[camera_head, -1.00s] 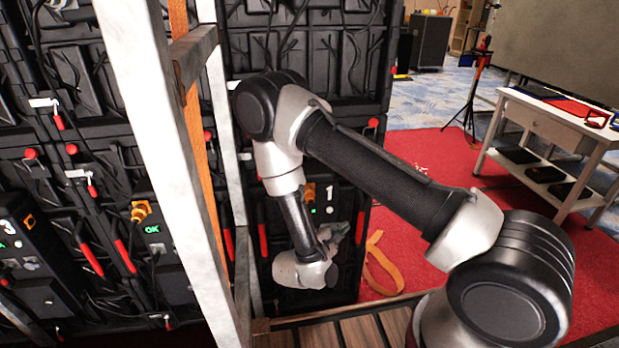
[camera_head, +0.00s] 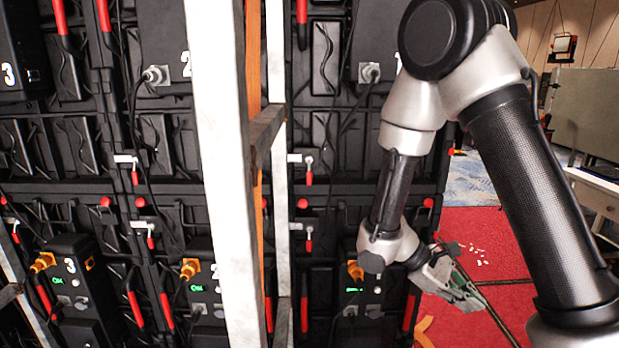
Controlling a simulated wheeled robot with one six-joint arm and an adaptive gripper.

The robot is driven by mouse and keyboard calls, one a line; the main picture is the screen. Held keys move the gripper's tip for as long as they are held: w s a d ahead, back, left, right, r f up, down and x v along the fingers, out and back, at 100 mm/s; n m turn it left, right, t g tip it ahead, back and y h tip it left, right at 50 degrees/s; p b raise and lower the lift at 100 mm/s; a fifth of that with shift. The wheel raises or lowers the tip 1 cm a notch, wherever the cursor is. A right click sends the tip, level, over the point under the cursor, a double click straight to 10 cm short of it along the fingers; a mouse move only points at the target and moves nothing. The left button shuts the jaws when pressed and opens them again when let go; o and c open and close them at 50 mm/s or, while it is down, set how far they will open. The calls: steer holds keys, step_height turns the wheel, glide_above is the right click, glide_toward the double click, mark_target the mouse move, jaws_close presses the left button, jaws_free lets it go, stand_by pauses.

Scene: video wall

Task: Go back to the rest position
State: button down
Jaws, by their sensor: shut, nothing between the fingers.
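My arm reaches in from the right side of the head view, with its forearm hanging down in front of the video wall's back (camera_head: 340,150). My gripper (camera_head: 478,303) is at the lower right, beside the wall's right edge and above the red carpet. It points down to the right. Its fingers are shut and nothing shows between them. It appears apart from the wall panels.
A metal and wood frame post (camera_head: 222,170) stands close in front of the wall, left of my arm. Cables and red-handled latches cover the panels. A white table (camera_head: 597,192) is at the right edge. Red carpet (camera_head: 470,232) lies open between, with small white bits on it.

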steer(key=s+d+r+m+t+y, duration=0.1)
steer(key=s+r+m+t+y, duration=0.3)
steer(key=r, duration=0.7)
steer(key=s+d+r+m+t+y, duration=0.1)
steer(key=s+r+m+t+y, duration=0.3)
steer(key=r, duration=0.7)
steer(key=shift+s+d+m+t+y, duration=0.35)
steer(key=shift+s+m+y, duration=0.35)
steer(key=shift+s+y, duration=0.3)
